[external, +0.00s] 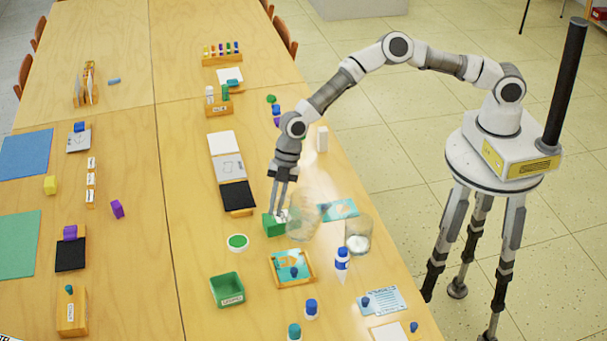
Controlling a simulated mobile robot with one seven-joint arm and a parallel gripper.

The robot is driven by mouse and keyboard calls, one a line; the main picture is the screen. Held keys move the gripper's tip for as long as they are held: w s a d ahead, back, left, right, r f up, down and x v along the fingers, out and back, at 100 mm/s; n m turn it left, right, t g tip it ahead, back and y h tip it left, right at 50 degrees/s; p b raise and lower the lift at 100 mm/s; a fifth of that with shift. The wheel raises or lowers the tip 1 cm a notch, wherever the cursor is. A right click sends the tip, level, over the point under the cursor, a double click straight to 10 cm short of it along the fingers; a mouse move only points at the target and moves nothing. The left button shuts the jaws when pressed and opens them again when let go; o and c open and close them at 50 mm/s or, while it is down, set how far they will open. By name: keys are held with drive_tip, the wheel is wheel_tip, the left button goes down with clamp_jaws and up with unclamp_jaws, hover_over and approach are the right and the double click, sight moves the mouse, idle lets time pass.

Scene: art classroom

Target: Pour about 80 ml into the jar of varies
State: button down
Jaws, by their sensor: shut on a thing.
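My gripper (279,208) points down over the near right part of the table, its fingers closed at the edge of a clear vessel (303,222). The vessel looks tilted and is see-through; I cannot make out any liquid in it. A clear glass jar (357,236) with white stuff at its bottom stands to the right of the vessel, near the table's right edge. No label naming a jar "varies" can be read. A green box (270,228) sits just below and left of the fingers and is partly hidden by them and the vessel.
A blue card (338,209) lies behind the vessel and jar.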

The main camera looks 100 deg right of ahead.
drive_tip(key=shift+w+d+f+g+y+b, duration=0.1)
drive_tip(key=shift+w+f+g+y+b, duration=0.2)
drive_tip(key=shift+w+g+b, duration=0.4)
drive_tip(key=shift+s+b, duration=0.1)
drive_tip(key=shift+b, duration=0.6)
drive_tip(key=shift+d+m+g+b, duration=0.1)
drive_tip(key=shift+m+g+b, duration=0.2)
drive_tip(key=shift+g+b, duration=0.2)
